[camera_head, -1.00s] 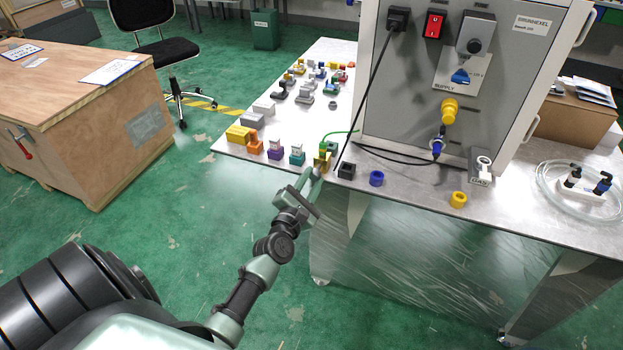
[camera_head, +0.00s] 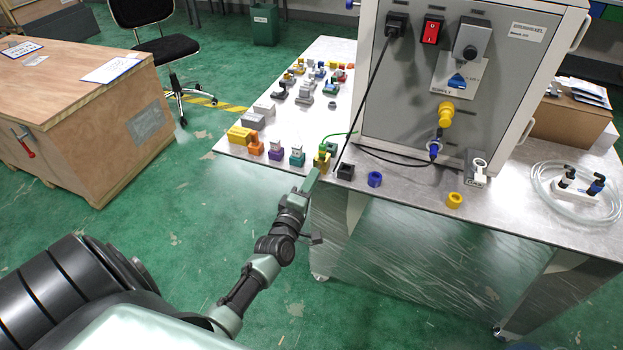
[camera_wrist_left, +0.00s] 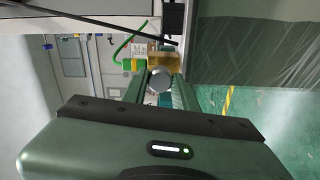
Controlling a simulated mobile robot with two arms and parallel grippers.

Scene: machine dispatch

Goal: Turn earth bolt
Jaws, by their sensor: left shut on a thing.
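The earth bolt (camera_wrist_left: 158,80) shows in the left wrist view as a round grey head between the two fingers of my left gripper (camera_wrist_left: 160,92). A brass-coloured block (camera_wrist_left: 166,62) lies just beyond it, beside a green and yellow plug with a green cable (camera_wrist_left: 122,45). In the head view my left gripper (camera_head: 311,180) reaches the front edge of the table, at the small brass block (camera_head: 321,163) where the green cable (camera_head: 340,134) ends. The gripper is shut on the bolt; the fingers hide part of it. My right gripper is not seen.
A grey machine cabinet (camera_head: 405,110) stands on the table. Black, blue and yellow rings (camera_head: 375,179) lie along the front edge to the right. Several small coloured parts stand to the left. A tube coil (camera_head: 545,185) lies at the far right.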

